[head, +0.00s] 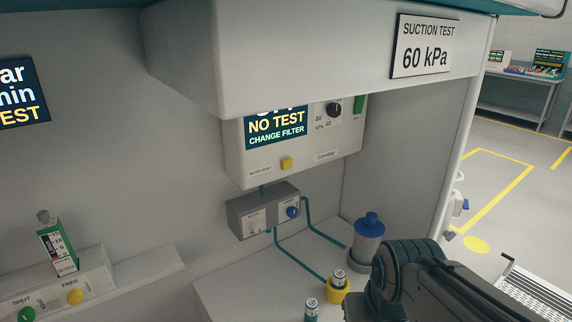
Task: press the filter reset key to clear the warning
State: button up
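Part of my arm is at the bottom right, apart from the key in the picture. My gripper is not visible.
A white overhead housing (300,60) juts out above the unit. Below are a grey valve box (263,212) with teal hoses, a blue-capped jar (369,240) and a yellow cup (336,291) holding a small cylinder. Open floor lies right.

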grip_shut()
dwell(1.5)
